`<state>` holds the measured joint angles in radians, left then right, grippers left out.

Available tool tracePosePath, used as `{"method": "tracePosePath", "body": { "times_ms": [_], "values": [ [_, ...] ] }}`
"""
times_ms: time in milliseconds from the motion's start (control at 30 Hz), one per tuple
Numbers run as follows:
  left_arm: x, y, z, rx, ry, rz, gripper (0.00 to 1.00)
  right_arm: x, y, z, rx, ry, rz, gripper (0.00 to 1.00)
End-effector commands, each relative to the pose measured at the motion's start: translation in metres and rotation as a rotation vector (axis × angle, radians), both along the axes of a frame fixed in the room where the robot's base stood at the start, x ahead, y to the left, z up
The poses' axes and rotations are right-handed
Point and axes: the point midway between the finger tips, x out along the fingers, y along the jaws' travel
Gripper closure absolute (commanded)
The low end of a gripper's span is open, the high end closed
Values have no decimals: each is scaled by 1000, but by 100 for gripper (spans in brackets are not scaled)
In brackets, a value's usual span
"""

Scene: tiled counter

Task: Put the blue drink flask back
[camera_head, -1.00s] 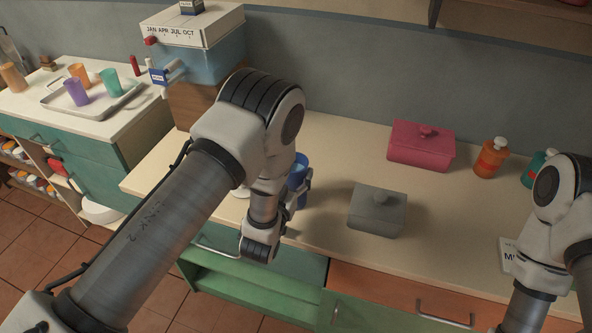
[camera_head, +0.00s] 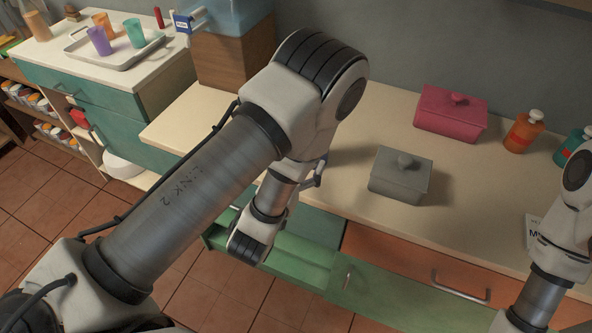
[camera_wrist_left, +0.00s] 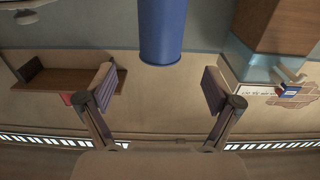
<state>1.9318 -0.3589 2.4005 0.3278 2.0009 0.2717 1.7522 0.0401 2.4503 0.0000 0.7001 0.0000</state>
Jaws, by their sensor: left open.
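The blue drink flask (camera_wrist_left: 162,32) shows in the left wrist view at the top centre, lined up between the two fingers and beyond their tips. A clear gap lies on both sides of it. My left gripper (camera_wrist_left: 160,88) is open and empty, with its fingers wide apart. In the head view the flask is hidden behind my left arm, and most of the left gripper is hidden too. My right arm shows at the right edge, but its gripper is out of the frame.
A grey lidded box (camera_head: 400,177), a pink lidded box (camera_head: 450,112) and an orange bottle (camera_head: 523,131) stand on the counter (camera_head: 350,150). A green drawer (camera_head: 300,250) is open below its front edge. A tray (camera_head: 116,52) with cups is on the left counter.

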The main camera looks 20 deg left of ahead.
Motion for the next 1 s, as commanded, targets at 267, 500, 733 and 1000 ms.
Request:
{"method": "tracePosePath", "body": {
  "times_ms": [267,500,733,1000],
  "values": [
    [-16,1,-4,3,-2,2,10,-1,0,-35,0,2,0,100],
    [-18,14,-32,0,121,42,10,-1,0,-33,0,2,0,100],
    [-113,67,-205,4,942,155,10,-1,0,-33,0,2,0,100],
    [-247,71,-269,-8,1566,56,10,-1,0,-33,0,2,0,100]
  ]
}}
